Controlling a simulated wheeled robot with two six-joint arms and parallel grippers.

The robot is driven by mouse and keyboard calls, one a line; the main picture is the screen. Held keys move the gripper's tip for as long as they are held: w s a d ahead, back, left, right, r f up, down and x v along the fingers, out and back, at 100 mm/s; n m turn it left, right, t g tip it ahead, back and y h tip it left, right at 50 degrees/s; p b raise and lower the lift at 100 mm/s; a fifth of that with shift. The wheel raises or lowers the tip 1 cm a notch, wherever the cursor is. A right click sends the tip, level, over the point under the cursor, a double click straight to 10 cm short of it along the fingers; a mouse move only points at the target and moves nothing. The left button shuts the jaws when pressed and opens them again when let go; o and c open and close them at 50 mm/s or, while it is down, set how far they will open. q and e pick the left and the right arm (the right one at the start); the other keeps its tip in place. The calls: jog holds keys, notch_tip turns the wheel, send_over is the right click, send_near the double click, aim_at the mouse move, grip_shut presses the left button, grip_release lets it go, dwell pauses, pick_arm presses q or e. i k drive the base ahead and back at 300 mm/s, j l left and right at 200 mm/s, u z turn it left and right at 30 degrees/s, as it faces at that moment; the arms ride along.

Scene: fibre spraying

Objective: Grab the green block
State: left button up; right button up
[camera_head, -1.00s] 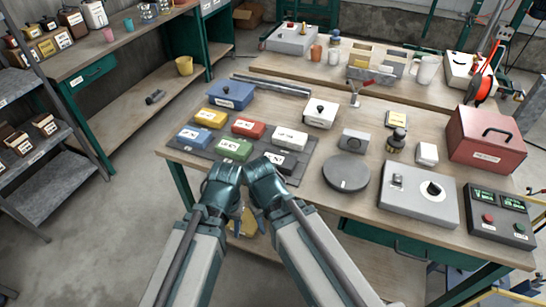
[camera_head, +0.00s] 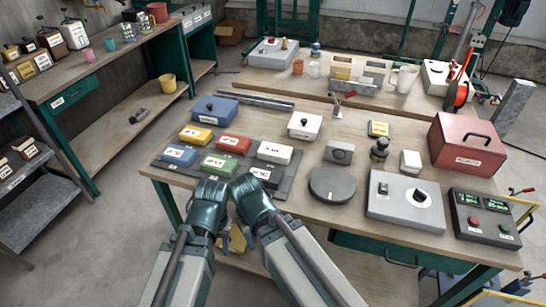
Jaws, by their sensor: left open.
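The green block (camera_head: 220,163) has a white label and lies on a dark tray (camera_head: 183,174) at the table's near left, in the front row between a blue block (camera_head: 180,154) and a black block (camera_head: 263,174). My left gripper (camera_head: 208,205) is just in front of the green block, on the near side of the tray, open and holding nothing that I can see. Its fingertips are mostly hidden behind its own wrist. My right gripper (camera_head: 248,200) is close beside it on the right, near the black block; its fingers are hidden.
Yellow (camera_head: 195,135), red (camera_head: 234,144) and white (camera_head: 275,152) blocks form the tray's back row. Behind stand a blue box (camera_head: 214,109) and a white box (camera_head: 304,125). A dark round disc (camera_head: 333,185) and a grey control box (camera_head: 406,200) lie to the right.

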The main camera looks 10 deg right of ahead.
aim_at(216, 165)
jog(key=i+j, duration=0.1)
jog(key=j, duration=0.35)
jog(key=i+j, duration=0.1)
jog(key=j, duration=0.8)
jog(key=i+j, duration=0.15)
jog(key=j, duration=0.3)
jog(key=j+z, duration=0.15)
jog(key=z, duration=0.15)
jog(key=j+z, duration=0.25)
jog(key=i+l+z, duration=0.1)
jog(key=z, duration=0.9)
jog(key=i, duration=0.4)
